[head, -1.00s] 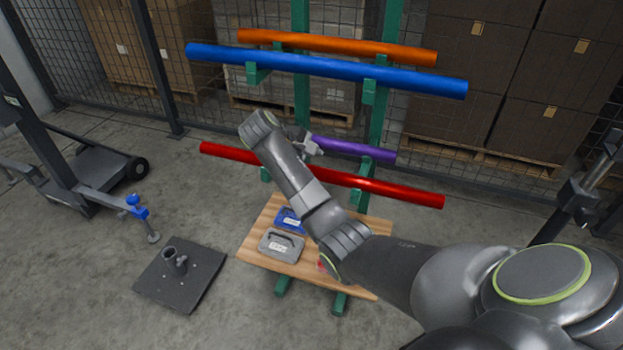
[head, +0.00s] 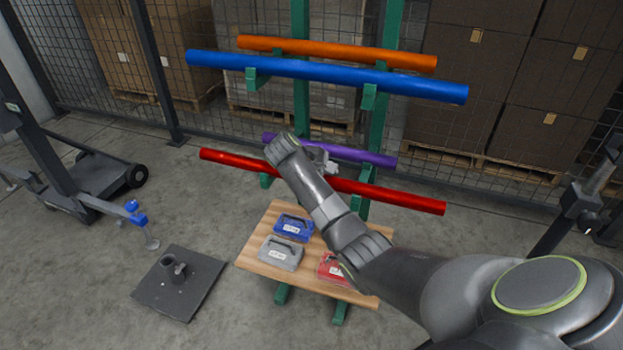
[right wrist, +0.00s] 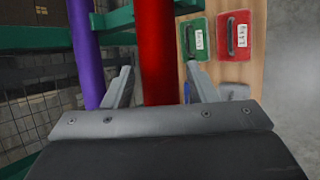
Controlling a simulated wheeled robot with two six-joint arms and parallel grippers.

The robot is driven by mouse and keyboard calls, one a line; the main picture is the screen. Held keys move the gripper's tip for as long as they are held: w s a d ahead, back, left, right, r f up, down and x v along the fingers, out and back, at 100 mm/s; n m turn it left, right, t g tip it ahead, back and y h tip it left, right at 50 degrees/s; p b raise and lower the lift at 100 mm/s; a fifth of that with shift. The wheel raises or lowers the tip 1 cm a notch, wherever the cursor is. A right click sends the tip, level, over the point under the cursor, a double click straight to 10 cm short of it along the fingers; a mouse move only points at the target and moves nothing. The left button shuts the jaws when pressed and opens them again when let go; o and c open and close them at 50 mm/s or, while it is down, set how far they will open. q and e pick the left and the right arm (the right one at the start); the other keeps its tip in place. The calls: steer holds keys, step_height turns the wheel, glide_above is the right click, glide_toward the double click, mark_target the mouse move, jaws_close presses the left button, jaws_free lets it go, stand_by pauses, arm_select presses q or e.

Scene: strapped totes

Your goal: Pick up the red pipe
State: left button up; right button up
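The red pipe (head: 400,197) lies across the lowest front green supports of the rack, and my right arm hides part of its middle. My right gripper (head: 326,160) is at the pipe's middle in the head view. In the right wrist view the gripper (right wrist: 162,88) is open, and the red pipe (right wrist: 155,50) runs between its two fingers with gaps on both sides. Whether the pipe is fully within the fingers' depth I cannot tell. My left gripper is not in view.
A purple pipe (head: 355,153) lies just behind; blue (head: 320,74) and orange (head: 350,48) pipes lie above. Below is a wooden shelf (head: 260,225) with blue (head: 293,227), grey (head: 281,253) and red (head: 330,268) cases. A green case (right wrist: 195,38) shows in the wrist view. A black base plate (head: 155,298) stands left.

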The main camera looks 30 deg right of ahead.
jaws_close()
steer(key=shift+r, duration=0.15)
